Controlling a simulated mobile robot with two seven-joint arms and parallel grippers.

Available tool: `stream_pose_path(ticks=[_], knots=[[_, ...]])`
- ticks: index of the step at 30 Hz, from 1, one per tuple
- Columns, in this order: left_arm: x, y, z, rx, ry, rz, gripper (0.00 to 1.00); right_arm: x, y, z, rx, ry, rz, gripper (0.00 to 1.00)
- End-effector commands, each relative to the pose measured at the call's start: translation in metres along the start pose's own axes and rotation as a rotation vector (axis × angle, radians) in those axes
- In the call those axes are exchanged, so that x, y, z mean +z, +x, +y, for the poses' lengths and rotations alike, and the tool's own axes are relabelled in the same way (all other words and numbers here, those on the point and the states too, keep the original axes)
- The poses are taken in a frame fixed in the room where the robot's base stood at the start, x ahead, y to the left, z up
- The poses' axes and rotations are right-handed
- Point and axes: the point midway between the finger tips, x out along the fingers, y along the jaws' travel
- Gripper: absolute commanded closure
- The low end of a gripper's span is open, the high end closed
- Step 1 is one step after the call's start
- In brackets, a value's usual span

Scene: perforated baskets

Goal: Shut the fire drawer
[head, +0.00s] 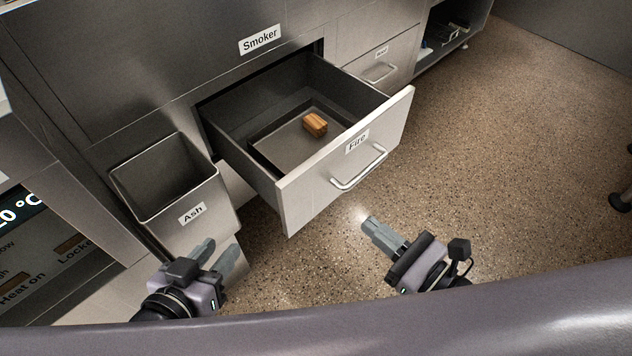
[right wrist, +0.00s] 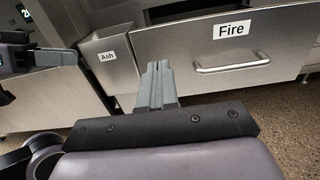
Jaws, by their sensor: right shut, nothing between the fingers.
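The fire drawer (head: 310,199) is pulled well out of the smoker, with a "Fire" label and a bar handle (head: 359,168) on its front. A brown wooden block (head: 315,124) lies in the tray inside it. In the right wrist view the drawer front (right wrist: 180,55) and its handle (right wrist: 233,68) fill the upper right. My right gripper (head: 370,222) is shut and empty, in front of the drawer and apart from it, below the handle in the head view. My left gripper (head: 217,254) is open and empty, close to the ash bin's front.
The open-topped ash bin (head: 193,213) stands left of the drawer; it also shows in the right wrist view (right wrist: 107,57). A smaller closed drawer (head: 380,72) with a handle is at the back right.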

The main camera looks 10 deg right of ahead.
Motion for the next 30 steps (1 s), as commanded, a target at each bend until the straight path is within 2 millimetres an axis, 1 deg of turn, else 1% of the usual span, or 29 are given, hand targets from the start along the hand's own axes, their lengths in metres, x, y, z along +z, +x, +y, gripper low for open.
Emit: stream_pose_path(ticks=[5,8,21,24,30], knots=[[-0.001,-0.001,0.0,-0.002,0.003,-0.001,0.62,0.001,0.012,0.001,0.005,-0.011,-0.003,1.0],[-0.001,-0.002,-0.001,-0.005,0.007,-0.002,0.62,0.002,0.027,0.001,0.005,-0.011,-0.003,1.0],[-0.001,-0.004,-0.003,-0.018,0.022,-0.009,0.62,0.002,0.103,0.001,0.003,-0.008,-0.003,1.0],[-0.001,-0.004,-0.004,-0.019,0.023,-0.009,0.62,0.001,0.117,0.0,0.002,-0.006,-0.001,1.0],[-0.001,-0.004,-0.004,-0.02,0.023,-0.009,0.62,0.0,0.136,0.001,0.002,-0.005,0.0,1.0]])
